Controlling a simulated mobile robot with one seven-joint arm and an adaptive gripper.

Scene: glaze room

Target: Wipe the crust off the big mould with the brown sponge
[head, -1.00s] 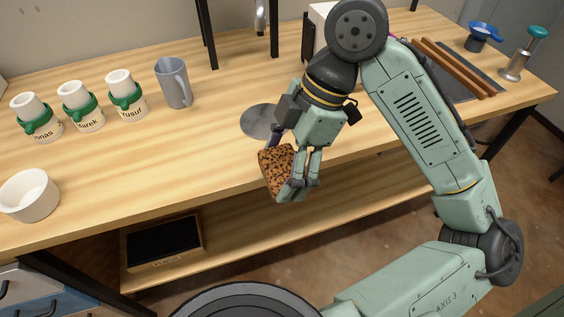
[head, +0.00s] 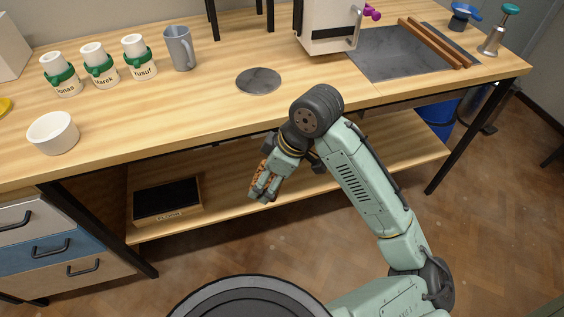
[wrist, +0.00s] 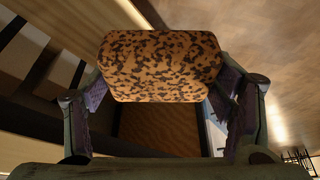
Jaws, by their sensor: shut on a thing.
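My gripper (head: 265,186) is shut on the brown sponge (head: 257,181), a block with dark speckles. In the head view it hangs in front of the bench, below the tabletop's front edge and before the lower shelf. In the wrist view the sponge (wrist: 160,66) sits between both fingers, and its broad speckled face is clear of other things. I cannot tell which thing is the big mould. Three white vessels with green bands and name labels stand at the back left, the middle one (head: 99,66) among them. No crust can be made out.
A white bowl (head: 53,133), a grey mug (head: 179,48) and a round grey disc (head: 258,81) are on the bench (head: 205,105). A dark tray (head: 167,202) lies on the lower shelf (head: 225,206). Drawers (head: 38,246) stand at left. The bench front is mostly clear.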

